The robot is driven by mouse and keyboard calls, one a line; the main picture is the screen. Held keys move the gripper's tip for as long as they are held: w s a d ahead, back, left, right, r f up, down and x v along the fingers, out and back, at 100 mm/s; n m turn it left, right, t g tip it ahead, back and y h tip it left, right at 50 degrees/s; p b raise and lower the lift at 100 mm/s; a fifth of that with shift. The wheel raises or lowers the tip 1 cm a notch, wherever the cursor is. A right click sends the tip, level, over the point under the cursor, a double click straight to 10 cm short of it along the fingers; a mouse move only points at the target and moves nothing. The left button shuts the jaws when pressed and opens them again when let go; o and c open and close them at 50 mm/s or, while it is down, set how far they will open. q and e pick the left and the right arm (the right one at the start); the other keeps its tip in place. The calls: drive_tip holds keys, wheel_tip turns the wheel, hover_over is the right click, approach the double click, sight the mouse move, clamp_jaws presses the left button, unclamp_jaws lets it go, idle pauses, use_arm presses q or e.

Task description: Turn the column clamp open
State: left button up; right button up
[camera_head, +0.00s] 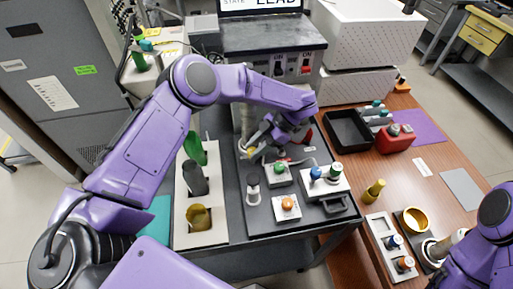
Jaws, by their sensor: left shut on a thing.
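My left gripper (262,138) reaches down from the purple left arm to the foot of an upright pale column (245,118) at the back of the dark bench. It is shut on the column clamp (250,151), a small grey part with a yellowish bit showing. The gripper and wrist hide much of the clamp, so its turn angle cannot be told. My right arm shows at the lower right; its gripper is out of view.
A white rack (181,222) with green, dark and yellow items stands left on the bench. Small blocks with a green cap (279,168) and an orange knob (287,204) lie in front of the gripper. A control box (270,60) stands behind.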

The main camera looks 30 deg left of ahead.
idle(0.4)
use_arm(q)
drive_tip(key=o, duration=1)
drive_tip(key=shift+o, duration=0.2)
